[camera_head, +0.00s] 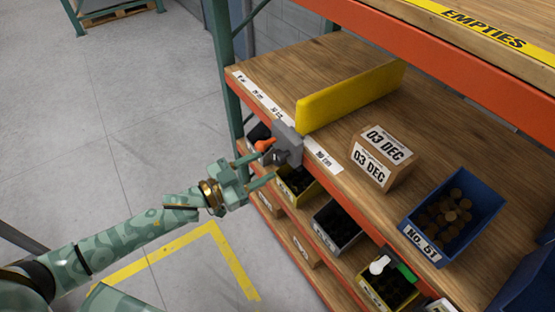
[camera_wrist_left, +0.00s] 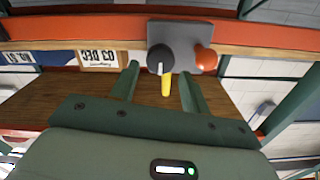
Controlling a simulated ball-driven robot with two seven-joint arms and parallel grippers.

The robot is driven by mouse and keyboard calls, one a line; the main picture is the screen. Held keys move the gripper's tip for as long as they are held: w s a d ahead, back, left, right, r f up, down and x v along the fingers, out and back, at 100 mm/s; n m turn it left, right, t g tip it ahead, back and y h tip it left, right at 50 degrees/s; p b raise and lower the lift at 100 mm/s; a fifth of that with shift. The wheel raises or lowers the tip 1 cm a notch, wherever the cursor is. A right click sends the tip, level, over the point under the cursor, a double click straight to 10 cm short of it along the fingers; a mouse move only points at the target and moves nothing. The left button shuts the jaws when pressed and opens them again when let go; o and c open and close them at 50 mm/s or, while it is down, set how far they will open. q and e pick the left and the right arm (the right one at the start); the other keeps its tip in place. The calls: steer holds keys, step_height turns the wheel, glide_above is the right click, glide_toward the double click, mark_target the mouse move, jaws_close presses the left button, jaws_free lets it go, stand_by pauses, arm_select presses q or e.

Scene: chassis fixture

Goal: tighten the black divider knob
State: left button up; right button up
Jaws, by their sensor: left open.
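The black divider knob (camera_head: 281,158) sits on the front of a grey bracket (camera_head: 290,138) at the shelf's front edge, by the end of the yellow divider (camera_head: 350,97). An orange knob (camera_head: 264,145) is beside it on the same bracket. My left gripper (camera_head: 267,169) is open and empty in front of the bracket, pointing at it. In the left wrist view the black knob (camera_wrist_left: 160,59), with a white mark on its face, appears between and beyond the fingertips (camera_wrist_left: 160,72). Whether a finger touches it, I cannot tell. My right gripper is out of view.
A brown box (camera_head: 383,158) labelled 03 DEC and a blue bin (camera_head: 450,215) of brown round pieces stand on the wooden shelf. Bins with dark contents sit on the level below, including a grey bin (camera_head: 337,228). An orange beam (camera_head: 420,58) crosses above. Open floor lies left.

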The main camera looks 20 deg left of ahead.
mark_target(275, 160)
arm_select(q)
steer(key=x, duration=0.4)
steer(key=shift+w+d+b, duration=0.25)
steer(key=shift+b, duration=0.15)
steer(key=shift+w+d, duration=0.25)
steer(key=shift+w, duration=0.15)
steer(key=c, duration=0.7)
